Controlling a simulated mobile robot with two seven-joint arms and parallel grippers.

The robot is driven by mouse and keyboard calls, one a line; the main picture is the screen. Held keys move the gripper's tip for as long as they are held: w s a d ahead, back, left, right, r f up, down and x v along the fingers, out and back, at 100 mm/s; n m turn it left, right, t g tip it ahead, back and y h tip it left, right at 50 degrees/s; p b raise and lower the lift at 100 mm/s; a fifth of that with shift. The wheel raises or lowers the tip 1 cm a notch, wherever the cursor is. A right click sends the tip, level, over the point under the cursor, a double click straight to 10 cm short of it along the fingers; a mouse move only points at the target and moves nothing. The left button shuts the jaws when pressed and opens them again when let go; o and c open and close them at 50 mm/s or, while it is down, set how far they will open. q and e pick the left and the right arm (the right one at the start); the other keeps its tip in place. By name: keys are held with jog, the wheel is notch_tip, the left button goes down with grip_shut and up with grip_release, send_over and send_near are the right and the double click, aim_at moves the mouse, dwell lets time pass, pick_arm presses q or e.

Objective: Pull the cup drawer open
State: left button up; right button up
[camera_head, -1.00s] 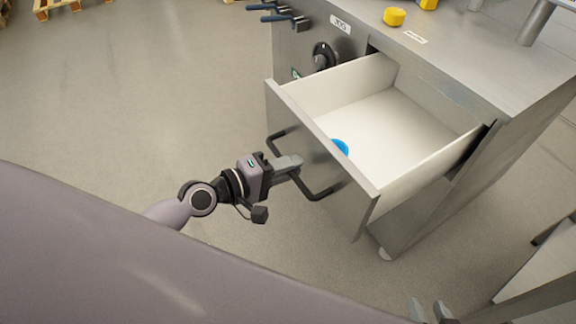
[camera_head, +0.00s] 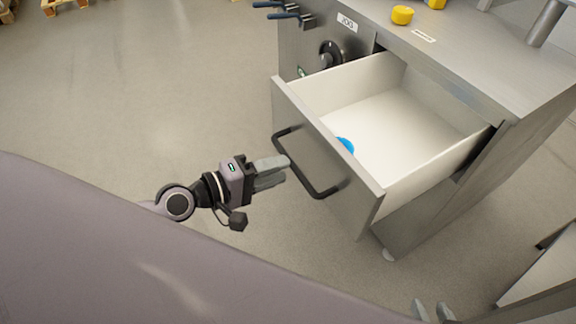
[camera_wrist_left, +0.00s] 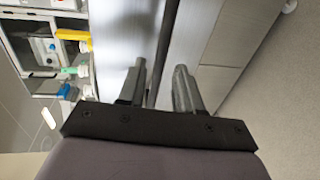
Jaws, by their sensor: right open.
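The cup drawer (camera_head: 322,160) stands pulled well out of the grey cabinet, its white inside showing. A round blue item (camera_head: 346,145), partly hidden by the front panel, lies in it. The black bar handle (camera_head: 308,176) is on the drawer's front. My left gripper (camera_head: 283,170) is open and empty, just left of the handle, its fingertips close to the bar. In the left wrist view the fingers (camera_wrist_left: 160,78) are spread, with the dark handle (camera_wrist_left: 154,82) seen between them. My right gripper (camera_head: 433,309) shows only its fingertips at the bottom edge, open.
The cabinet top (camera_head: 470,62) carries a yellow round item (camera_head: 402,15) and a label. A black knob (camera_head: 331,54) and blue-handled levers (camera_head: 287,13) are on the cabinet's front. The floor (camera_head: 150,90) left of the drawer is clear.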

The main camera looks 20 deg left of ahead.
pick_arm(q)
jog(key=shift+v, duration=1.3)
jog(key=shift+f, duration=0.1)
jog(key=s+d+f+m+g+y, duration=0.1)
jog(key=s+f+m+g+y, duration=0.1)
jog(key=s+f+m+y, duration=0.65)
notch_tip(320, 180, up, 8)
jog(key=s+a+m+h+p, duration=0.1)
jog(key=m+p, duration=0.3)
jog(key=p, duration=1)
jog(key=shift+s+a+f+p, duration=0.2)
jog(key=shift+s+a+p, duration=0.15)
